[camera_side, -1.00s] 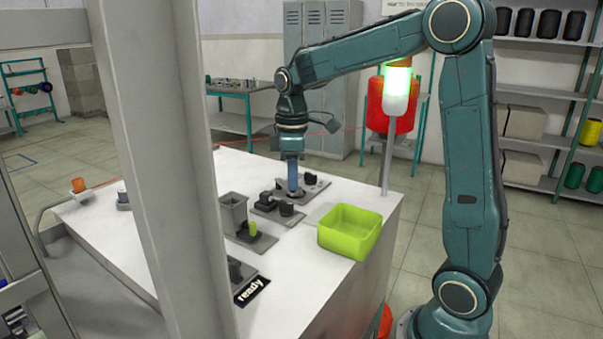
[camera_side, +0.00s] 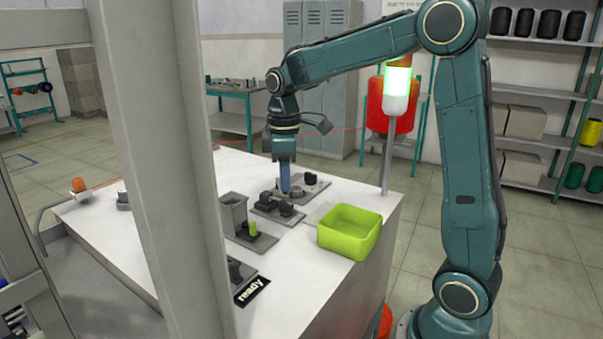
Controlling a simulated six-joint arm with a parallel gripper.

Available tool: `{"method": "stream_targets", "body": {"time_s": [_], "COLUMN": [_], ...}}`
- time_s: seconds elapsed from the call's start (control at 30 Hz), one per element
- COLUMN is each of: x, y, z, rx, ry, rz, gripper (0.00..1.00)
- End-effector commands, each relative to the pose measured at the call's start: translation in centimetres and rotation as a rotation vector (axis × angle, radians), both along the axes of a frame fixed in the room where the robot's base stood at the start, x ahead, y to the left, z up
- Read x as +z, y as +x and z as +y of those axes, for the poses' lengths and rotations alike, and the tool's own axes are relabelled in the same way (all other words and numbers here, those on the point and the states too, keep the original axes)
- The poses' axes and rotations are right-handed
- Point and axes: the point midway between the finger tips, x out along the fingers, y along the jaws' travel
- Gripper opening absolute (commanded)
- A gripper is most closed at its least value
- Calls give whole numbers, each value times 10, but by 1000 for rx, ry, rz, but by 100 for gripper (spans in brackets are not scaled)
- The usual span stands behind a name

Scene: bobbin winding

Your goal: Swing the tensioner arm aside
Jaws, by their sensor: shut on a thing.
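My gripper (camera_side: 285,188) points straight down over the white worktable, its fingertips low at a grey base plate (camera_side: 313,190) with small dark parts. It is shut on the tensioner arm, which is too small and too covered by the fingers to make out clearly. A dark knob (camera_side: 310,179) stands on the same plate, just right of the fingers. A thin red thread (camera_side: 345,130) runs across the picture behind my gripper.
Just in front is another plate with dark blocks (camera_side: 286,209). A lime-green bin (camera_side: 349,236) sits at right, near a lamp post (camera_side: 387,150). A "ready" sign (camera_side: 252,291) lies in front.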

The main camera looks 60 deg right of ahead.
Motion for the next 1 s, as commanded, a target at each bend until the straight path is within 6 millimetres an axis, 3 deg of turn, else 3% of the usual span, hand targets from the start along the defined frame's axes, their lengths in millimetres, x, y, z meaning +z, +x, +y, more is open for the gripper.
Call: {"method": "stream_targets", "body": {"time_s": [1.0], "x": [1], "y": [15], "z": [12], "rx": [4], "ry": [1], "rz": [0], "gripper": [4]}}
